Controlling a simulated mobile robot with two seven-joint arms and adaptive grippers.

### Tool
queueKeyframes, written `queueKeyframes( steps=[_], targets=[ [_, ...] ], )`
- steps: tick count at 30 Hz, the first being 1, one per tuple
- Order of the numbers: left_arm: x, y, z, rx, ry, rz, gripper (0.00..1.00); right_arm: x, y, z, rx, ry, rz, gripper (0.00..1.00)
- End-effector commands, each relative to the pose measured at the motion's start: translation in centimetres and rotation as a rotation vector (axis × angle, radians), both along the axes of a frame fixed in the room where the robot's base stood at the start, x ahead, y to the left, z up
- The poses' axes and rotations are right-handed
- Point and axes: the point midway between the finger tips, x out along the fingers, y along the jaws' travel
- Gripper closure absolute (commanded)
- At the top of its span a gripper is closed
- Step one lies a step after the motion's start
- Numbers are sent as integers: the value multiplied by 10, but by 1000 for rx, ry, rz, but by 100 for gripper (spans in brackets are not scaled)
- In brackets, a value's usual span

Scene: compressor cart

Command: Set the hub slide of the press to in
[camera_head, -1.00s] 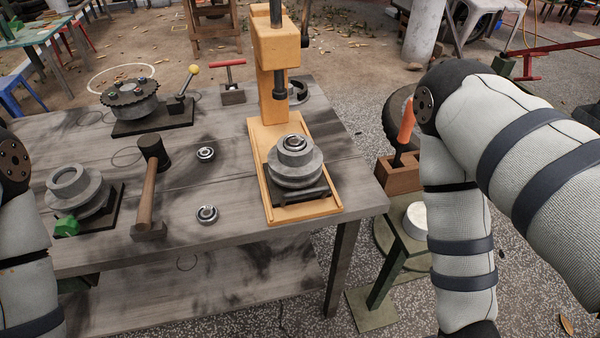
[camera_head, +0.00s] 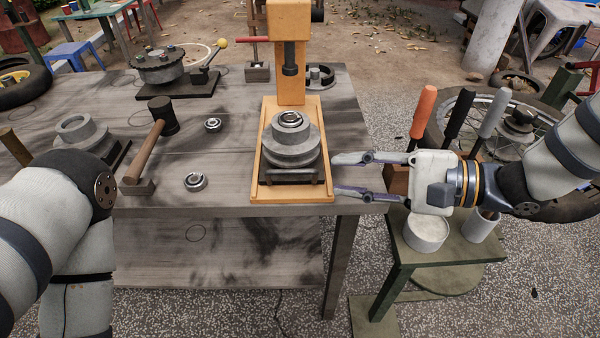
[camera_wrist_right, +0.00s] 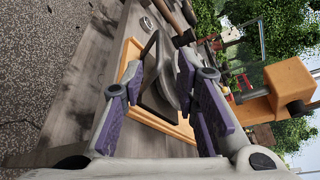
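The orange press (camera_head: 291,90) stands on the workbench, its dark ram (camera_head: 290,62) hanging above and behind the hub. The grey round hub (camera_head: 291,152) has a bearing (camera_head: 291,119) on top and sits on a dark slide plate (camera_head: 292,178) toward the front of the press's tray (camera_head: 291,197). My right gripper (camera_head: 368,175) is open and empty, just right of the tray, fingers pointing left. In the right wrist view the gripper (camera_wrist_right: 168,98) has the slide plate (camera_wrist_right: 150,82) beyond its spread fingertips. My left arm shows, but its gripper is out of view.
A mallet (camera_head: 150,148), two loose bearings (camera_head: 195,182) and another hub (camera_head: 78,135) lie left of the press. Upright tool handles (camera_head: 424,108) stand behind the right gripper. A green side stand (camera_head: 450,245) holds a white tub (camera_head: 426,232).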

Motion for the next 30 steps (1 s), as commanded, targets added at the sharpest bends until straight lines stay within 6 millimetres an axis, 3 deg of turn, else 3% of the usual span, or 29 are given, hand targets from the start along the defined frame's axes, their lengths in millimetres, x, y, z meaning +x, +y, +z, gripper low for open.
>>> queueKeyframes(
  steps=[6, 12, 22, 26, 30],
  targets=[
    [-6, 0, -7, 0, 20, 0, 60, 18, 53, -16, -2, 2, 3, 72],
    [-8, 0, -9, 0, 26, -1, 60, 29, 83, -22, -3, 1, 1, 72],
    [-8, 0, -9, 0, 26, -1, 60, 32, 90, -22, -3, 1, -1, 72],
    [-8, 0, -9, 0, 26, -1, 60, 32, 90, -22, -3, 1, -1, 99],
    [-8, 0, -9, 0, 26, -1, 60, 32, 90, -22, -3, 1, -1, 100]
  ],
)
